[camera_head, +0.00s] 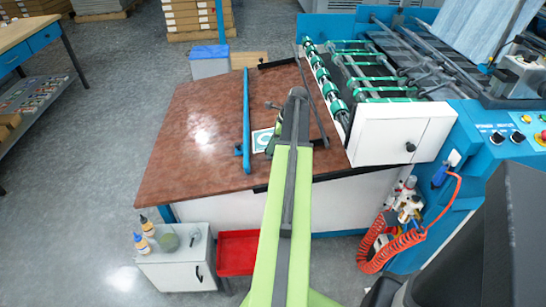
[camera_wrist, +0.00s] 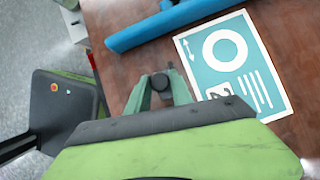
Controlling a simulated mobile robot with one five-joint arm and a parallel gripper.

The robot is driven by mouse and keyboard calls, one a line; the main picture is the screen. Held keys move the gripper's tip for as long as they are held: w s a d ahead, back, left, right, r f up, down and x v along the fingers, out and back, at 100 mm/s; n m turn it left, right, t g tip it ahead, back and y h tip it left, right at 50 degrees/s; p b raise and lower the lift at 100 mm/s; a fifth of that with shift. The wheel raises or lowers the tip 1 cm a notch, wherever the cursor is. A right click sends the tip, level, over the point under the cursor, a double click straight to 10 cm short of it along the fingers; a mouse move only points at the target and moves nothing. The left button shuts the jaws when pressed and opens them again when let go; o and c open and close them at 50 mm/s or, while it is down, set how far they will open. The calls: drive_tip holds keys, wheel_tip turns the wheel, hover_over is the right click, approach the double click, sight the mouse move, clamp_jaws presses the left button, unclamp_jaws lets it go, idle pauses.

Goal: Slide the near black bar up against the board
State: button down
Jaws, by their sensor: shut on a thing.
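The board, a teal and white printed card (camera_head: 260,140), lies flat on the brown tabletop next to the long blue bar (camera_head: 246,120). In the wrist view the board (camera_wrist: 232,62) lies to the right of my gripper (camera_wrist: 161,88). Its greenish fingers are closed around a small black knob (camera_wrist: 161,81). The rest of the near black bar is hidden under my gripper in the wrist view. In the head view my gripper (camera_head: 271,147) is low over the table beside the board, and my arm covers much of that area. I cannot tell whether bar and board touch.
Another black bar (camera_head: 277,63) lies at the table's far edge. The blue bar (camera_wrist: 170,22) crosses the top of the wrist view. A roller machine (camera_head: 375,75) stands to the right. The brown tabletop (camera_head: 190,150) is clear left of the blue bar.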

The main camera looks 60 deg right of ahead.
drive_tip(key=shift+w+d, duration=0.5)
drive_tip(key=shift+d, duration=0.3)
drive_tip(key=c, duration=1.1)
unclamp_jaws()
drive_tip(key=shift+a, duration=0.1)
drive_tip(key=shift+c, duration=0.2)
drive_tip(key=p+v, duration=1.6)
drive_tip(key=v, duration=0.1)
drive_tip(key=shift+r, duration=0.15)
